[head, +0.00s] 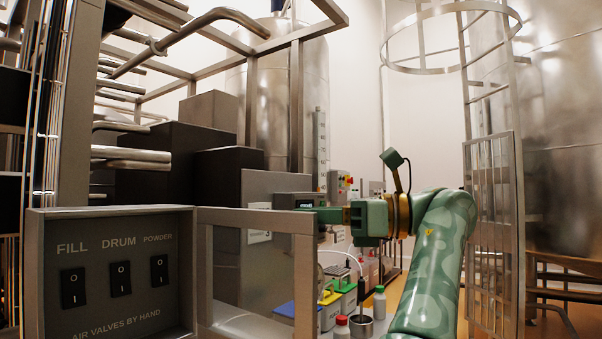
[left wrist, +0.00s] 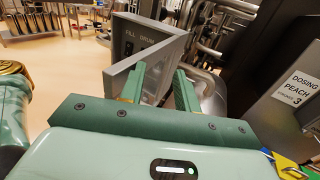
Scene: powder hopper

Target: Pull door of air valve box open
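The air valve box (head: 110,310) stands at the left in the head view, its grey panel with FILL, DRUM and POWDER switches uncovered. Its framed door (head: 250,216), with a see-through middle, stands swung open from the box's right side. My left gripper (head: 322,215) is at the door's outer upright, partly hidden by it. In the left wrist view the door frame (left wrist: 122,77) reaches in between the two spread fingers (left wrist: 160,85). The left finger overlaps the frame; there is a gap by the right finger. I cannot tell whether either touches. My right gripper is not in view.
Metal pipes and a rack (head: 250,90) rise behind the box. Bottles (head: 379,302) and coloured containers stand on a bench beyond the door. A caged ladder (head: 490,190) is at the right. Open floor (left wrist: 60,75) shows at the left in the left wrist view.

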